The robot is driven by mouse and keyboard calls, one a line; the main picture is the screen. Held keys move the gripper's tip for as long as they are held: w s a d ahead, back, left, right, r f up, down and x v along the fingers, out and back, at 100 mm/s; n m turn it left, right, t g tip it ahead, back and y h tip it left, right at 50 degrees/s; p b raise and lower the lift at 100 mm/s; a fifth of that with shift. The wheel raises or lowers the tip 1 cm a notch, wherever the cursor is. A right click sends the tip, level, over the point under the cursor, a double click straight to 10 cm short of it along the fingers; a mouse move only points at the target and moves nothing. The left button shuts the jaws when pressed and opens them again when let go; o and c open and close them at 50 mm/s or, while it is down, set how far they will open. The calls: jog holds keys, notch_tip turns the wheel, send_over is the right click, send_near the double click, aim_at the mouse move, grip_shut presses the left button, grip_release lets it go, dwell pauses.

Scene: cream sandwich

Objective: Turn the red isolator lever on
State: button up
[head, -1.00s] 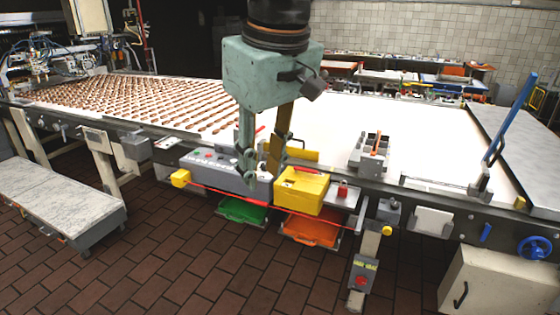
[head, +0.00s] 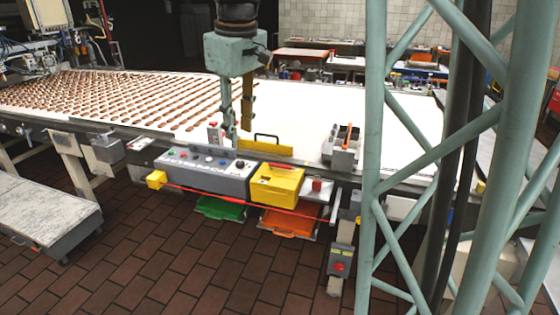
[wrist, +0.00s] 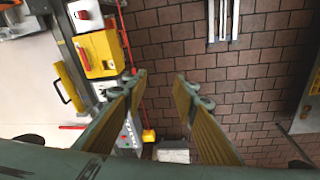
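A small upright grey piece with a red part (head: 213,126) stands at the belt's front edge, behind the grey control panel (head: 200,178). A slim red bar (wrist: 72,127) shows near the belt edge in the wrist view. A yellow box (head: 277,184) right of the panel carries a red handle (head: 255,167), also visible in the wrist view (wrist: 82,57). I cannot tell for certain which red part is the isolator lever. My gripper (head: 238,131) hangs pointing down, just right of the upright piece in the head view. In the wrist view my gripper (wrist: 160,79) is open, with nothing between its fingers.
A yellow guard with a black handle (head: 268,149) stands on the belt edge beside my gripper. A red cord (head: 215,194) runs along the panel front. Green (head: 220,208) and orange (head: 286,223) trays sit below. The brick floor (head: 130,255) in front is mostly clear.

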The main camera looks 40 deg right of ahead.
jog(key=w+d+f+p, duration=0.2)
jog(key=w+d+p, duration=0.1)
jog(key=w+d, duration=0.5)
jog(key=n+g+p, duration=0.2)
jog(key=n+p, duration=0.1)
jog(key=p, duration=0.4)
send_over(288, 166)
notch_tip(288, 166, down, 17)
jog(key=shift+s+y, duration=0.1)
jog(key=shift+y, duration=0.2)
jog(key=shift+f, duration=0.1)
jog(key=shift+f, duration=6.8)
jog(key=shift+c, duration=0.4)
grip_shut()
